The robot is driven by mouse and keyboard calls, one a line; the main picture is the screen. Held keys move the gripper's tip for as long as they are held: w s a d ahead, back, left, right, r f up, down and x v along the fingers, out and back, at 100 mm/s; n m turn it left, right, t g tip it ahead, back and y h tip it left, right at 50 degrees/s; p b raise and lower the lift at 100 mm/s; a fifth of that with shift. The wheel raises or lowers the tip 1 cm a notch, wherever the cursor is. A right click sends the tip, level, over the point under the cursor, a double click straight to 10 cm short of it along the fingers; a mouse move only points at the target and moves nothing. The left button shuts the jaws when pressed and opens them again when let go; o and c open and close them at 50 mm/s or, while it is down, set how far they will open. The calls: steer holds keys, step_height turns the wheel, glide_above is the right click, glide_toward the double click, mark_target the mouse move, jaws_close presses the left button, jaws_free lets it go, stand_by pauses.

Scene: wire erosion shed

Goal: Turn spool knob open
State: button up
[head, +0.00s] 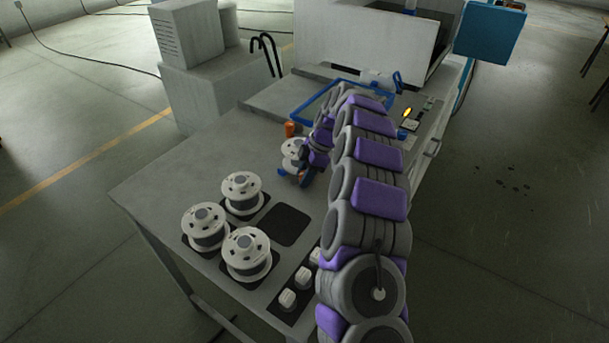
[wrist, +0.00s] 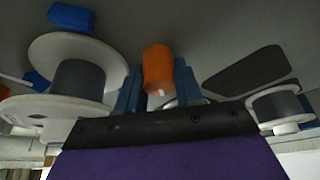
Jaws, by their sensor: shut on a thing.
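The spool knob appears to be the orange cylinder (wrist: 158,68), with a small white mark at its end. My gripper (wrist: 157,92) has its two blue fingers on either side of it and is shut on it. In the head view my gripper (head: 300,173) is low over the bench, beside a white spool (head: 291,151) that it partly hides. An orange piece (head: 290,129) shows just behind that spool; I cannot tell if it is the same one. In the wrist view a white spool with a dark core (wrist: 82,82) stands left of the fingers.
Three white spools (head: 241,189) stand at the bench's left front. A dark empty pad (head: 287,224) lies right of them, and small white blocks (head: 288,300) sit at the front. A blue frame (head: 300,112) and a large machine (head: 365,35) are behind. My arm covers the bench's right side.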

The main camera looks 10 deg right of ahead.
steer(key=shift+r, duration=0.1)
steer(key=o, duration=1)
steer(key=shift+o, duration=0.2)
steer(key=p+v, duration=0.4)
steer(key=v, duration=1.3)
steer(key=shift+d, duration=0.15)
steer(key=shift+w, duration=0.1)
